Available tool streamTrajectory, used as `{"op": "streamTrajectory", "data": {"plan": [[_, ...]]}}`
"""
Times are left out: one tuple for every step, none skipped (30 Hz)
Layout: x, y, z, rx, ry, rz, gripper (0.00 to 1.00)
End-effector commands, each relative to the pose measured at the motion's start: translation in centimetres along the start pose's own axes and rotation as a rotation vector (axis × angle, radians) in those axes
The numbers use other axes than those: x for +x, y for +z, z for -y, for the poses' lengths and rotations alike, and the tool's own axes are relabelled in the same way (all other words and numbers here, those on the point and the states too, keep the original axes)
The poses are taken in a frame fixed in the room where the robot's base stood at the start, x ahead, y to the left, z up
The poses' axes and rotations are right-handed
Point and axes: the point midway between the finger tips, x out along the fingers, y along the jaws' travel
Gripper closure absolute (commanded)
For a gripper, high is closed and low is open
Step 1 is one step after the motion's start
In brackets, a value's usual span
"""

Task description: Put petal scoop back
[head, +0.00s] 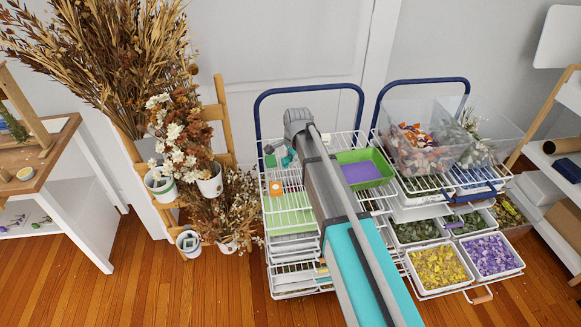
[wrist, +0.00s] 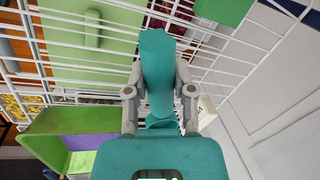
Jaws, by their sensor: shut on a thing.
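The petal scoop seems to be the long teal piece (wrist: 158,55) between my fingers in the wrist view. My gripper (wrist: 159,88) is shut on it, with one grey finger on each side. The piece is seen over the white wire rack. In the head view my own arm hides most of the gripper; only a small teal part (head: 288,157) shows left of the arm, over the rack's top shelf. I cannot tell there whether it is scoop or finger, nor whether it touches the shelf.
A green tray with a purple inside (head: 365,169) stands right of my arm. The right cart (head: 425,83) holds clear bins and petal trays. Dried flowers (head: 178,140) stand left.

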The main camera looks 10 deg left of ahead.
Motion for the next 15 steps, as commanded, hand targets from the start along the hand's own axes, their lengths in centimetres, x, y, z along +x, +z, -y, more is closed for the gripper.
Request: {"op": "streamTrajectory", "data": {"plan": [[0.1, 0.0, 0.0, 0.000, 0.000, 0.000, 1.00], [0.3, 0.0, 0.0, 0.000, 0.000, 0.000, 1.00], [0.5, 0.0, -0.1, 0.000, 0.000, 0.000, 1.00], [0.6, 0.0, -0.1, 0.000, 0.000, 0.000, 1.00], [0.8, 0.0, -0.1, 0.000, 0.000, 0.000, 1.00], [1.1, 0.0, -0.2, 0.000, 0.000, 0.000, 1.00], [1.4, 0.1, -0.3, 0.000, 0.000, 0.000, 1.00], [1.6, 0.1, -0.3, 0.000, 0.000, 0.000, 1.00], [2.0, 0.1, -0.4, -0.001, 0.000, 0.000, 1.00], [2.2, 0.1, -0.4, -0.001, 0.000, 0.000, 1.00], [2.5, 0.1, -0.5, -0.001, 0.000, 0.000, 1.00], [2.8, 0.1, -0.5, -0.001, 0.000, 0.000, 1.00], [3.0, 0.1, -0.6, -0.001, 0.000, 0.000, 1.00], [3.2, 0.1, -0.6, -0.001, 0.000, 0.000, 1.00], [3.4, 0.1, -0.7, -0.001, 0.000, 0.000, 1.00]]}}
